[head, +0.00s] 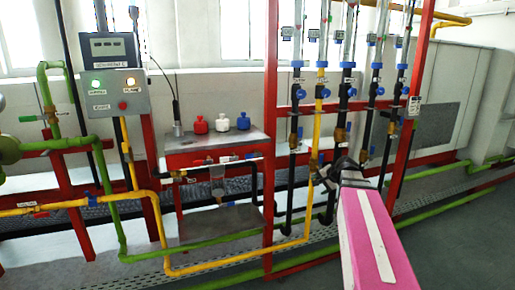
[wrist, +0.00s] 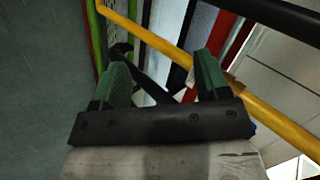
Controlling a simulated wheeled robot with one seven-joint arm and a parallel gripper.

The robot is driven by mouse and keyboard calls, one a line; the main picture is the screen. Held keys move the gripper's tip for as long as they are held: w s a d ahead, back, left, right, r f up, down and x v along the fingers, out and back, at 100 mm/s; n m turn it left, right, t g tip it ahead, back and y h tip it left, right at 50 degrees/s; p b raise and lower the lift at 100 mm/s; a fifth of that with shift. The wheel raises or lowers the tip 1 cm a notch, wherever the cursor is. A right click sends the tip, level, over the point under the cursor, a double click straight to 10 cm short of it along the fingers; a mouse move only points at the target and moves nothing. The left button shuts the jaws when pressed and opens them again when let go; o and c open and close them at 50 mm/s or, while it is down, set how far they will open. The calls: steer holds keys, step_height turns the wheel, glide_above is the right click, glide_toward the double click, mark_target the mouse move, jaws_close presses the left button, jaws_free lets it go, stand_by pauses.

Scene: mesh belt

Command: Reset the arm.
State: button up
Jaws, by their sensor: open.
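My arm, pink with a white stripe, reaches in from the lower right of the head view. My gripper (head: 328,178) is at its end, in front of the yellow and black vertical pipes. In the wrist view my gripper (wrist: 162,85) shows two green finger pads set wide apart, with nothing held between them. Behind the gap pass a yellow pipe (wrist: 148,37) and dark bars. I cannot tell from the pictures how far the fingers are from the pipes.
A control box (head: 115,92) with a green light and a red button hangs at left. Red, white and blue bottles (head: 222,123) stand on a grey-topped red stand (head: 213,140). Green pipes (head: 436,207) run low across the floor. Open floor (head: 455,240) lies at lower right.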

steer(key=s+a+f+n+g+h, duration=0.2)
steer(key=s+a+f+n+g, duration=0.1)
steer(key=s+f, duration=0.6)
steer(key=s+a+f+n+g+h, duration=0.2)
steer(key=s+a+f+n+g, duration=0.2)
steer(key=s+f, duration=0.5)
step_height(320, 180, down, 3)
steer(key=shift+s+a+f+n+h, duration=0.1)
steer(key=shift+s+a+n+h, duration=0.25)
steer(key=shift+a+n, duration=0.5)
